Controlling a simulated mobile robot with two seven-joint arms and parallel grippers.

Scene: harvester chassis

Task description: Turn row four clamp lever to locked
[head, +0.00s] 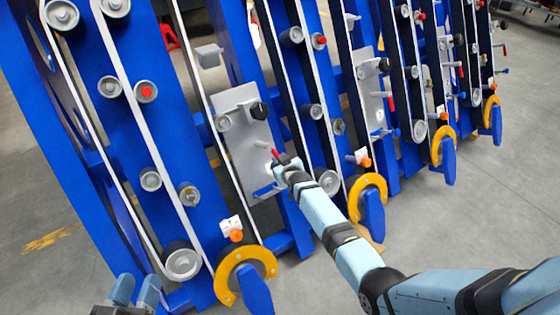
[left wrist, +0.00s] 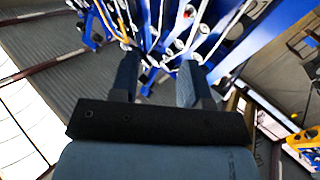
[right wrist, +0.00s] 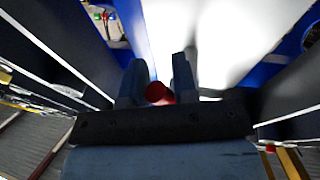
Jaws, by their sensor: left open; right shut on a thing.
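A grey clamp plate (head: 243,140) is mounted on the nearest blue row, with a black knob (head: 259,110) and a red lever (head: 275,153). My right gripper (head: 284,161) is at this lever. In the right wrist view the red lever grip (right wrist: 158,93) sits between the fingers, which are shut on it. The lever's pivot is partly hidden by the gripper. My left gripper (head: 134,291) is low at the left in the head view, apart from the rows. Its fingers are open and empty in the left wrist view (left wrist: 158,85). I cannot tell the row's number.
Similar blue rows with rollers and white belts recede to the right, with a second plate (head: 371,98) and red lever (head: 391,103). Yellow ring parts (head: 225,284) with blue handles (head: 256,291) stick out low. Grey floor (head: 460,240) at right is clear.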

